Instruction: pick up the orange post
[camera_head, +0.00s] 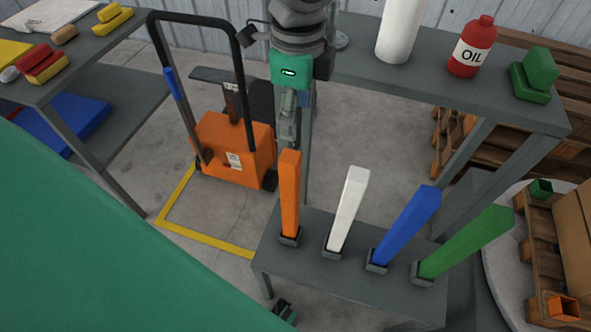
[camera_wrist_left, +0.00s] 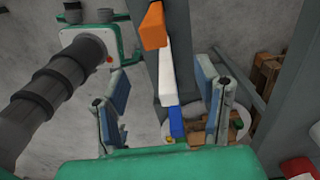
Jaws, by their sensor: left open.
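The orange post (camera_head: 290,195) stands upright in a dark socket at the left end of a low grey bench (camera_head: 340,285). My left gripper (camera_head: 289,138) is just above its top in the head view, with no visible grip on it. In the left wrist view the orange post (camera_wrist_left: 152,25) shows beyond the fingers, near the top edge. The open jaws of my left gripper (camera_wrist_left: 163,78) are empty there. A small dark and green part at the bottom edge of the head view may be my right gripper; its fingers cannot be made out.
White (camera_head: 348,210), blue (camera_head: 405,228) and green (camera_head: 465,243) posts lean in sockets right of the orange one. An orange pallet jack (camera_head: 235,150) stands behind. A higher grey shelf holds an oil bottle (camera_head: 472,47) and a white cylinder (camera_head: 399,28). Floor left of the bench is open.

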